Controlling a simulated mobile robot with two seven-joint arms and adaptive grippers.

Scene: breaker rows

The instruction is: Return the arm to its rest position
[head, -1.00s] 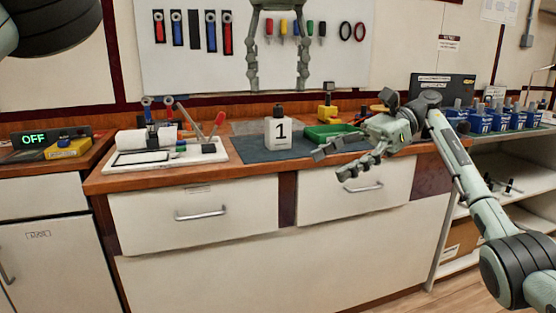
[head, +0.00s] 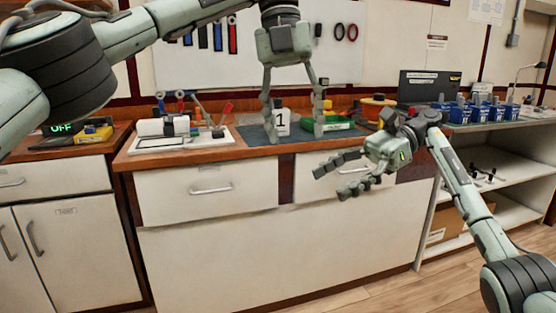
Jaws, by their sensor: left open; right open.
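My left gripper (head: 295,110) hangs pointing down in the upper middle of the head view. Its two fingers are spread apart, and in the picture they frame a white block marked 1 (head: 283,120) on the bench. I cannot tell how far in front of the block they are. My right gripper (head: 340,178) is open and empty, its fingers pointing left in front of the drawer fronts. The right arm comes in from the lower right.
An OFF display (head: 62,128) is at the left. Open floor shows in front.

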